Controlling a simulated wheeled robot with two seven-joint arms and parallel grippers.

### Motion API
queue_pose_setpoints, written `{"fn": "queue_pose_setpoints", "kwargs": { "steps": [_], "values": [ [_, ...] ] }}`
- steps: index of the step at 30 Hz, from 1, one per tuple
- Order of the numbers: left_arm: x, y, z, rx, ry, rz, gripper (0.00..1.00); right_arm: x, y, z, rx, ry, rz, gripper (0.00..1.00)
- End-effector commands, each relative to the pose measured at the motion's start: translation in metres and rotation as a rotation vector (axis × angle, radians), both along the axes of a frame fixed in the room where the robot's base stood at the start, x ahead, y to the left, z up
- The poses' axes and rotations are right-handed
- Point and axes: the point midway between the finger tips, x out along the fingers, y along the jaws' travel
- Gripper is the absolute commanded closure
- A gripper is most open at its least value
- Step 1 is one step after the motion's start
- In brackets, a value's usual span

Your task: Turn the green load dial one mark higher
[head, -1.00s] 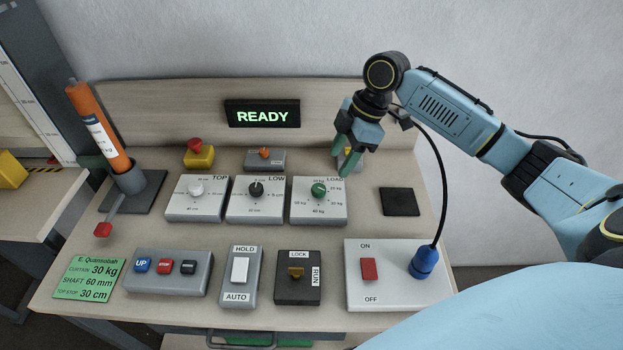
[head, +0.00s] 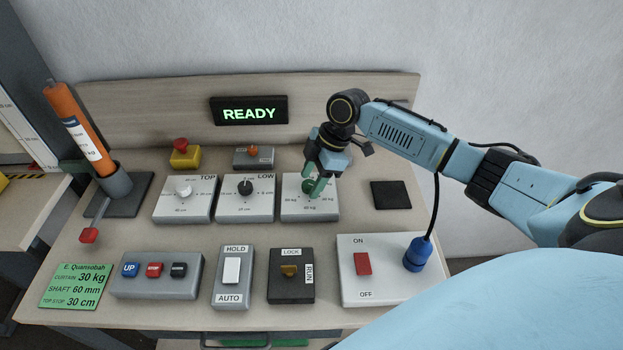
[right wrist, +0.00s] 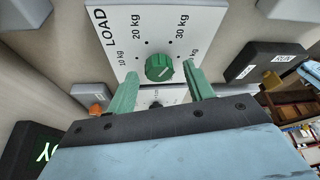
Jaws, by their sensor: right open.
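The green load dial (head: 308,184) sits on a white-topped box (head: 296,209), partly covered by my right gripper (head: 317,187) in the head view. In the right wrist view the dial (right wrist: 159,67) shows whole, with a small white pointer line; I cannot tell for sure which mark it meets. Marks 10 kg, 20 kg and 30 kg are readable there; another label is partly hidden by a finger. My right gripper (right wrist: 160,72) is open, its green fingertips on either side of the dial with gaps, seemingly not touching it. My left gripper is not in view.
The black LOW dial (head: 245,187) and white TOP dial (head: 183,189) stand to the left. A display (head: 249,111) reads READY.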

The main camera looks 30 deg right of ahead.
Motion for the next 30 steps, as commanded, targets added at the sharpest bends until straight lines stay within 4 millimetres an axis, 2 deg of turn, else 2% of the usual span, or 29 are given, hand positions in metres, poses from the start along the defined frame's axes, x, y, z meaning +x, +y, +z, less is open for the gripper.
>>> {"fn": "queue_pose_setpoints", "kwargs": {
  "steps": [11,21,30],
  "values": [
    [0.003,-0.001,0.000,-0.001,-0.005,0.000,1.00,0.001,0.002,-0.005,0.000,0.000,0.000,0.49],
    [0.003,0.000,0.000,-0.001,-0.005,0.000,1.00,0.000,0.002,-0.005,0.000,0.000,0.000,0.92],
    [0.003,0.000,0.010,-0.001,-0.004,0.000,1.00,0.000,0.002,-0.003,0.001,0.002,-0.039,0.92]
  ]
}}
